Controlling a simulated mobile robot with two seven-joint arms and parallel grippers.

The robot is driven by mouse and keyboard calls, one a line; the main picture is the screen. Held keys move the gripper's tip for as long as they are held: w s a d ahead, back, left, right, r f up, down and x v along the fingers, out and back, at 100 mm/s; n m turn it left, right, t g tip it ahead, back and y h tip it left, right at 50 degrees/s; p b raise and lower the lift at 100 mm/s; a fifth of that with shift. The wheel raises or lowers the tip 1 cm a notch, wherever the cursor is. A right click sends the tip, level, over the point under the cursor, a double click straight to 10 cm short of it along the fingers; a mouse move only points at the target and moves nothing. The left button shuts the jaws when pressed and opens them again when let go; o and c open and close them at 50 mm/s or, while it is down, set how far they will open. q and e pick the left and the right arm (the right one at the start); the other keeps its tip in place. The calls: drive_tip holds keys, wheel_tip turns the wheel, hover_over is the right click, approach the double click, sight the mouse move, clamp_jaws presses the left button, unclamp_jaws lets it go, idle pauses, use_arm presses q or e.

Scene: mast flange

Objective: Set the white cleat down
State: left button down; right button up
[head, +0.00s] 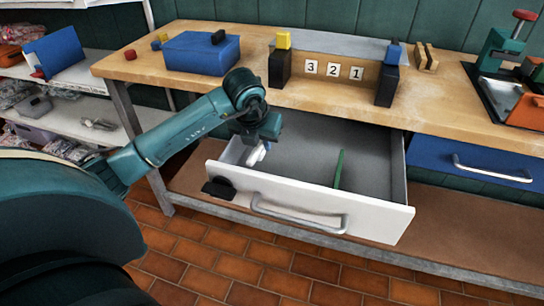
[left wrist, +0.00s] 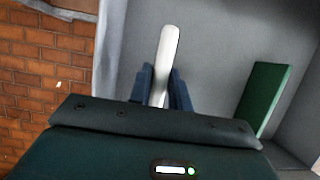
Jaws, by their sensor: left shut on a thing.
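The white cleat (head: 256,154) is at the left end of the open white drawer (head: 290,203). In the left wrist view the cleat (left wrist: 168,48) is a long pale bar with a rounded end. My left gripper (head: 262,143) reaches down into the drawer. In the left wrist view its two blue fingers (left wrist: 162,88) are shut on the cleat, one on each side. Whether the cleat touches the drawer floor I cannot tell. My right gripper is not in view.
A green divider (head: 339,168) stands in the drawer, right of the cleat; grey floor lies between them. The wooden bench (head: 180,83) above holds a blue box (head: 200,54) and a numbered stand (head: 330,88).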

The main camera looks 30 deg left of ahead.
sight(261, 156)
use_arm(q)
drive_tip(key=shift+f+b, duration=0.3)
drive_tip(key=shift+f, duration=2.05)
drive_tip(key=shift+f, duration=0.15)
drive_tip(key=c, duration=1.3)
unclamp_jaws()
